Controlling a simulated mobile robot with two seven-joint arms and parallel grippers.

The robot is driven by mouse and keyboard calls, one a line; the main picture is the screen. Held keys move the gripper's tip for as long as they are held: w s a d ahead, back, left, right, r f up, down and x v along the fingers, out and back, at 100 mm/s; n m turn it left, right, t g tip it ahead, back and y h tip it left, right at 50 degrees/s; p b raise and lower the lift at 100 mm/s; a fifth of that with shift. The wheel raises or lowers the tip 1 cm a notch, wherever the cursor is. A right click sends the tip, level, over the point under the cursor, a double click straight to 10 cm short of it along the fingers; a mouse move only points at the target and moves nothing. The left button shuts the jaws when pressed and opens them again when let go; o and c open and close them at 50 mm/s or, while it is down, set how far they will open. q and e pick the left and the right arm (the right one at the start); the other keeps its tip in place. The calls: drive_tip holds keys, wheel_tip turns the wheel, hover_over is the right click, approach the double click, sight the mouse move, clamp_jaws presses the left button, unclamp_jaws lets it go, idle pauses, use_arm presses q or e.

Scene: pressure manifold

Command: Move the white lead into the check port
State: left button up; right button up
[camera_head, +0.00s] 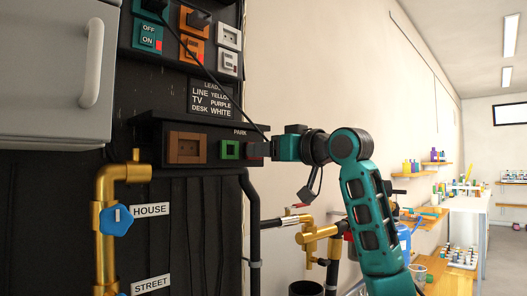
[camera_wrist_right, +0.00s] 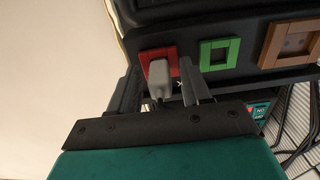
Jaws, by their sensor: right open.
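In the right wrist view a light grey plug (camera_wrist_right: 157,80) sits in a red-framed socket (camera_wrist_right: 146,56); it may be the white lead's plug. My right gripper (camera_wrist_right: 160,82) is open, with one finger on each side of this plug. In the head view my right gripper (camera_head: 267,148) is at the right end of the black PARK box (camera_head: 210,130) and hides much of the red socket. A dark cable (camera_head: 225,88) runs from the upper panel down to that end. No check port label is readable. My left gripper is not in view.
The PARK box also has a green socket (camera_head: 230,150) and a brown socket (camera_head: 187,148). The upper panel holds orange sockets (camera_head: 191,47), white sockets (camera_head: 229,37) and an ON/OFF unit (camera_head: 148,36). A grey cabinet (camera_head: 50,75) and brass pipe (camera_head: 105,195) stand left.

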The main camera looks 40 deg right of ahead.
idle(0.3)
clamp_jaws()
idle(0.5)
drive_tip(key=shift+s, duration=0.2)
drive_tip(key=s, duration=0.2)
drive_tip(key=s+b, duration=0.1)
drive_tip(key=s, duration=0.2)
drive_tip(key=shift+s+d, duration=0.2)
drive_tip(key=shift+s, duration=0.05)
idle(0.8)
